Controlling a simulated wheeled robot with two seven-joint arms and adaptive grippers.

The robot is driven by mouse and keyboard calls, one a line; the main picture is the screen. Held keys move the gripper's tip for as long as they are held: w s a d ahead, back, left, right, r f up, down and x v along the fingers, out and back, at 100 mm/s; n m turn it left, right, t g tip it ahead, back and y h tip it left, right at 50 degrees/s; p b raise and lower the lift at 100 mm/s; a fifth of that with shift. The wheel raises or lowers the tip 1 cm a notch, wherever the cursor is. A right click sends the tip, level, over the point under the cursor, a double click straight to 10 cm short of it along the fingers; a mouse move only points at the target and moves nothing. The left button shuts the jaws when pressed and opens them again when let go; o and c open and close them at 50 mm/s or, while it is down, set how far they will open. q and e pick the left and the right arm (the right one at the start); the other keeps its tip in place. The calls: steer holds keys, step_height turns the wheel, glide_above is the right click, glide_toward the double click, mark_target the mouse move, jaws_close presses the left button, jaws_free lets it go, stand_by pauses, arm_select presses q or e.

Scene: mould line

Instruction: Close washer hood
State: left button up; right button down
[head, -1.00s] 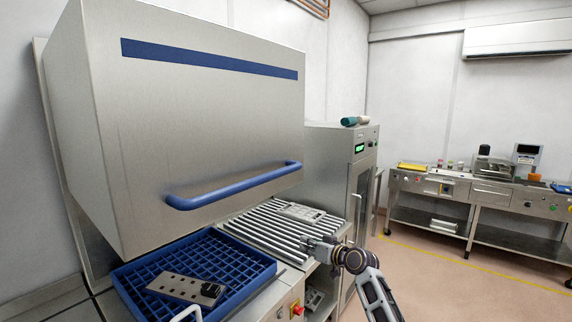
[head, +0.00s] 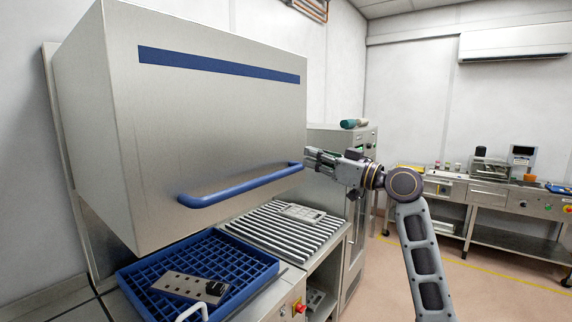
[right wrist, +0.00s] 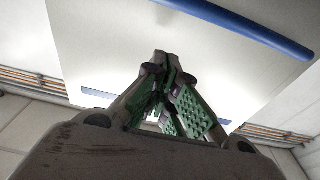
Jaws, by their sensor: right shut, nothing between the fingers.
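The washer hood (head: 220,125) is a big brushed-steel box, raised, with a gap between its lower edge and the rack below. Its blue bar handle (head: 240,186) runs along the lower front. My right gripper (head: 308,160) is shut and empty, beside the hood's right edge, just above the handle's right end. In the right wrist view its closed green-padded fingers (right wrist: 165,75) point up, with the hood face (right wrist: 110,45) and the blue handle (right wrist: 245,25) behind, apart from the fingers. My left gripper is not in view.
A blue grid rack (head: 245,262) holding a metal plate with holes (head: 188,286) sits under the hood. A roller conveyor (head: 300,232) lies to its right with another plate (head: 302,212). A steel cabinet (head: 350,240) stands behind my right arm. Benches line the far wall.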

steer(key=shift+a+r, duration=0.1)
steer(key=r+p, duration=0.2)
steer(key=p, duration=0.2)
glide_above(282, 174)
steer(key=shift+w+f, duration=0.1)
steer(key=shift+f, duration=0.15)
steer(key=shift+s+d+f+p, duration=0.1)
steer(key=shift+d+f+p, duration=0.1)
steer(key=shift+f, duration=0.5)
steer(key=shift+s+d+f+p, duration=0.1)
steer(key=shift+f+p, duration=0.1)
steer(key=shift+f, duration=0.45)
steer(key=shift+s+d+f+p, duration=0.1)
steer(key=shift+f+p, duration=0.1)
steer(key=shift+f, duration=0.5)
steer(key=shift+f, duration=0.2)
